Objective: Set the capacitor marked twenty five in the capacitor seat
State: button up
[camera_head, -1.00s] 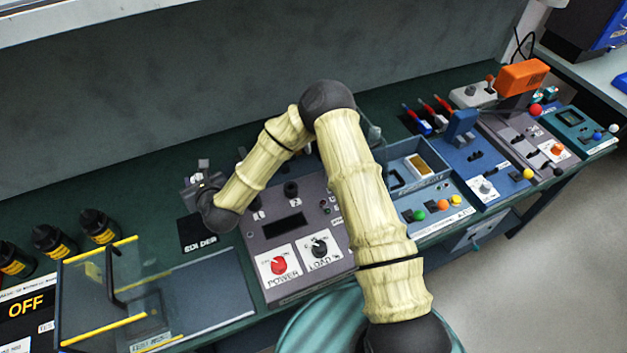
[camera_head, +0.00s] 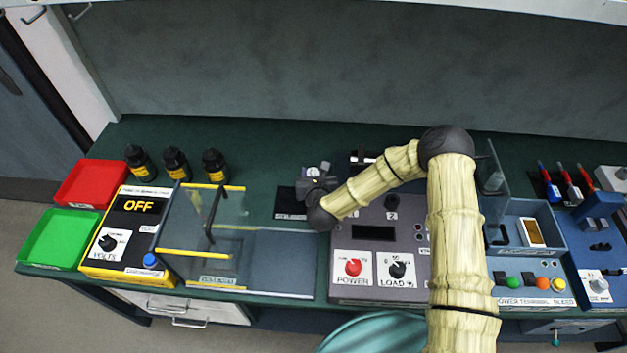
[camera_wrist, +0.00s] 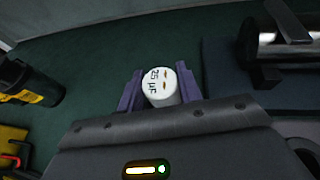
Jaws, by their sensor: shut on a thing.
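My gripper (camera_wrist: 160,90) is shut on a white cylindrical capacitor (camera_wrist: 161,86) marked "25 µF" in the wrist view. Its marked end faces the camera, with two small metal tabs, and the purple jaws flank it. In the head view, my gripper (camera_head: 318,180) is at the back of the bench, by a black labelled mat (camera_head: 289,203) and left of the grey POWER/LOAD unit (camera_head: 373,234). A small white patch of the capacitor (camera_head: 313,171) shows there. I cannot pick out the capacitor seat with certainty.
Several black bottles with yellow labels (camera_head: 175,163) stand back left. A clear, yellow-edged guard with a handle (camera_head: 200,222) stands beside a grey plate (camera_head: 270,262). Left are a yellow OFF unit (camera_head: 125,232) and red (camera_head: 92,184) and green (camera_head: 60,239) trays.

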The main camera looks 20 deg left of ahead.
jog(key=shift+f+p, duration=0.35)
jog(key=shift+f, duration=1.5)
jog(key=shift+f, duration=0.2)
jog(key=o, duration=1)
jog(key=shift+s+r, duration=0.1)
jog(key=shift+r, duration=0.1)
jog(key=shift+s+d, duration=0.1)
jog(key=shift+s, duration=0.15)
jog(key=b+v, duration=0.2)
jog(key=v, duration=0.9)
jog(key=shift+r+b, duration=0.25)
jog(key=shift+b, duration=0.15)
